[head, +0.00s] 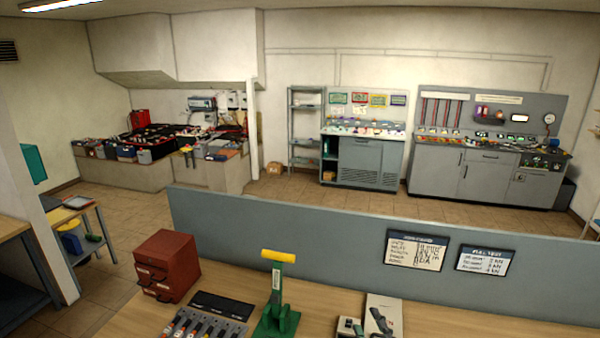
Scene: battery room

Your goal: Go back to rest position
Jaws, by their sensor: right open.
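The task names no object. I cannot make out either of my grippers or arms in the head view. The wooden bench top (330,301) in front of me shows no gripper over its visible part.
On the bench stand a red drawer cabinet (168,266), a row of grey tools (205,326), a green press with yellow handle (278,300) and a pale box (383,314). A grey partition (330,237) closes its far side. Beyond lie open floor (290,190) and grey control cabinets (480,172).

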